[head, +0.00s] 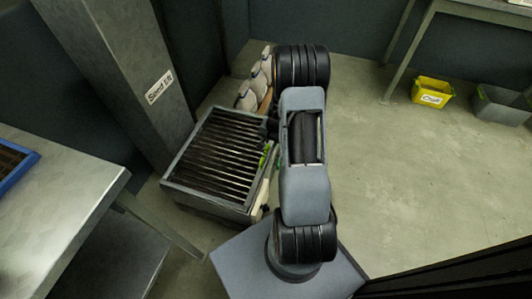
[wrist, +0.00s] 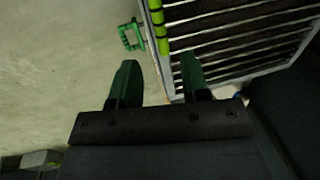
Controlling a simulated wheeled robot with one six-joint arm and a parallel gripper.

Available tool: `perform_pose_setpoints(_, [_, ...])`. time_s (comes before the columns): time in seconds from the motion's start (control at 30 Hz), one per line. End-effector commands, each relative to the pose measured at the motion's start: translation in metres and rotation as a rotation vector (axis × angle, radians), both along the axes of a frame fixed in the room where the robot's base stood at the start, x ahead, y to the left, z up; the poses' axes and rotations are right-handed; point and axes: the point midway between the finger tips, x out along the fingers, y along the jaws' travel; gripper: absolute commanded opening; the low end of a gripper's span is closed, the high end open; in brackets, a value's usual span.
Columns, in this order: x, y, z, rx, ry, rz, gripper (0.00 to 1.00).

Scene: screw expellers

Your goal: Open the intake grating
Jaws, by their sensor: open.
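The intake grating (head: 218,152) is a metal frame with dark parallel bars, lying flat over the top of a box-shaped intake. A bright green strip (head: 265,157) sits at its right edge, close to my arm. In the wrist view the grating (wrist: 235,32) fills the upper right, with the bright green strip (wrist: 158,25) along its left edge. In the head view my arm hides the gripper.
A grey column labelled "Seed lift" (head: 115,75) stands behind the intake. Pale sacks (head: 250,92) stand behind it to the right. A metal table (head: 60,195) is at left. A yellow bin (head: 431,92) and grey bin (head: 500,107) are far right. The right floor is clear.

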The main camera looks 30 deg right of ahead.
Motion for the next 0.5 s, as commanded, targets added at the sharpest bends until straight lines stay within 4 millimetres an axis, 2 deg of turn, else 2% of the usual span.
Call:
perform_pose_setpoints(0.03, [0.001, 0.002, -0.015, 0.002, 0.003, 0.002, 0.42])
perform_pose_setpoints(0.2, [0.006, 0.005, -0.043, 0.001, 0.002, 0.001, 0.42])
perform_pose_setpoints(0.5, [0.011, 0.009, -0.07, 0.0, 0.0, 0.002, 0.42])
